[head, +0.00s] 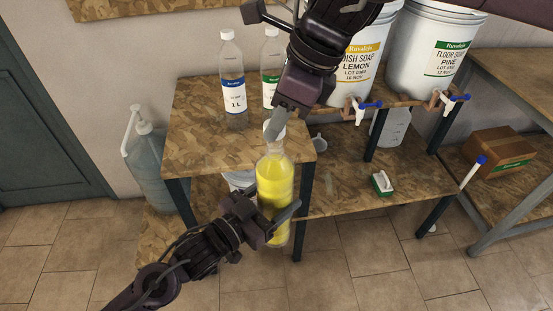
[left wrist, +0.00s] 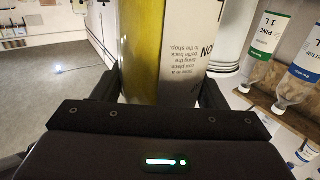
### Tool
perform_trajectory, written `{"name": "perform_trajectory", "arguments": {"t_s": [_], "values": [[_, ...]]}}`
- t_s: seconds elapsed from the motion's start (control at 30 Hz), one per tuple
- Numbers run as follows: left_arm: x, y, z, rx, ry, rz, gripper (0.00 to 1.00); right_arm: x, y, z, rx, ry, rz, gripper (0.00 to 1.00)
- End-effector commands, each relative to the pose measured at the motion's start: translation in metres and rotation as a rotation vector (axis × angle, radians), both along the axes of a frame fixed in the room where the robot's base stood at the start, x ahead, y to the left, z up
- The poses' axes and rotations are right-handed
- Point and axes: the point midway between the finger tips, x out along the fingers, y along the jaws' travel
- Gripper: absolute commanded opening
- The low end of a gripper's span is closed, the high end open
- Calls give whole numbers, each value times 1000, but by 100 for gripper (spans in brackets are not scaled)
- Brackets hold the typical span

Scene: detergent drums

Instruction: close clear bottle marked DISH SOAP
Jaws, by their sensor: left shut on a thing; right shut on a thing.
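A clear bottle of yellow liquid (head: 275,185) is held upright in front of the shelf's front edge. My left gripper (head: 273,222) is shut around its lower body. In the left wrist view the yellow bottle (left wrist: 142,45) stands between the fingers, with a pale label that is only partly readable; I cannot read DISH SOAP on it. My right gripper (head: 277,122) comes from above and is shut on a white cap (head: 270,127) at the bottle's mouth. The fingers partly hide the cap, so I cannot tell whether it is seated on the neck.
Two capped clear bottles, one blue-labelled (head: 233,92) and one green-labelled (head: 268,82), stand on the upper shelf (head: 195,140). Drums of lemon dish soap (head: 358,60) and pine floor soap (head: 435,50) have taps in front. A pump bottle (head: 147,160) is left; a brush (head: 382,183) lies lower.

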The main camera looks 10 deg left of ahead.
Motion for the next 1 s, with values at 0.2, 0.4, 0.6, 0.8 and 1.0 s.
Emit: {"name": "perform_trajectory", "arguments": {"t_s": [0.2,0.4,0.6,0.8,1.0], "values": [[1,0,4,-5,-9,0,6,0,0,1,0,0,0,9],[1,0,4,-5,-9,0,6,0,0,-4,-1,1,0,9],[1,0,4,-5,-9,0,6,0,-1,-15,-1,2,-1,9],[1,0,4,-5,-9,0,6,0,-1,-18,0,0,-1,9],[1,0,4,-5,-9,0,6,0,-1,-18,-1,0,-1,9]]}}
